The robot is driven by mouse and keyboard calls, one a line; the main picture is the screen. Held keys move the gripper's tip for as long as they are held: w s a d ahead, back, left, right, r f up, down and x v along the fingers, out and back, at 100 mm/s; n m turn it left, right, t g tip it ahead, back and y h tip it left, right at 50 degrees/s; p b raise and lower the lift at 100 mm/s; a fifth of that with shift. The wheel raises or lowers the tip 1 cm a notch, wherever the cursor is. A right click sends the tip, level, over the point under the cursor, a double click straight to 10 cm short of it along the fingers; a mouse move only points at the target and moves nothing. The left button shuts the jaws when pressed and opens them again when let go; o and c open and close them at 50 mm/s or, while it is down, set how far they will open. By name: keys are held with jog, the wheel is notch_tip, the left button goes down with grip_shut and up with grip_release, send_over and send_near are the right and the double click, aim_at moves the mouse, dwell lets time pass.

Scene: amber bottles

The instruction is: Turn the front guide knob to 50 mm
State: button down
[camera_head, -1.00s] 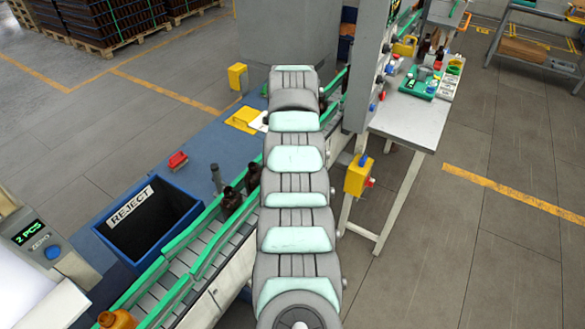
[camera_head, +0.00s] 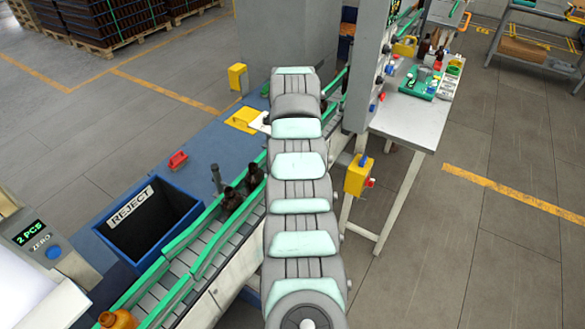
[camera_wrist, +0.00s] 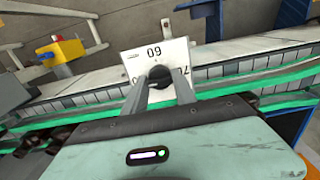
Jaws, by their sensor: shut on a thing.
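The guide knob (camera_wrist: 160,78) is a dark round knob in front of a white dial plate (camera_wrist: 158,53) in the wrist view. The plate carries the number 60 on its upper part and a partly covered number starting with 7 at its right. My gripper (camera_wrist: 160,84) is shut on the knob, with one grey finger on each side of it. The fingers cover the lower part of the plate, so the knob's pointer and the other numbers cannot be read. In the head view my arm hides the knob and gripper.
The conveyor with green guide rails (camera_head: 195,230) runs beneath my arm, with dark bottles (camera_head: 232,199) on it. A blue REJECT bin (camera_head: 180,243) stands at left. A yellow box (camera_head: 358,176) with a red button is right of my arm, by a table (camera_head: 410,127).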

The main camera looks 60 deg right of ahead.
jog(key=c, duration=1)
grip_release()
jog(key=shift+r, duration=0.1)
notch_tip(320, 180, up, 11)
jog(key=shift+f, duration=0.2)
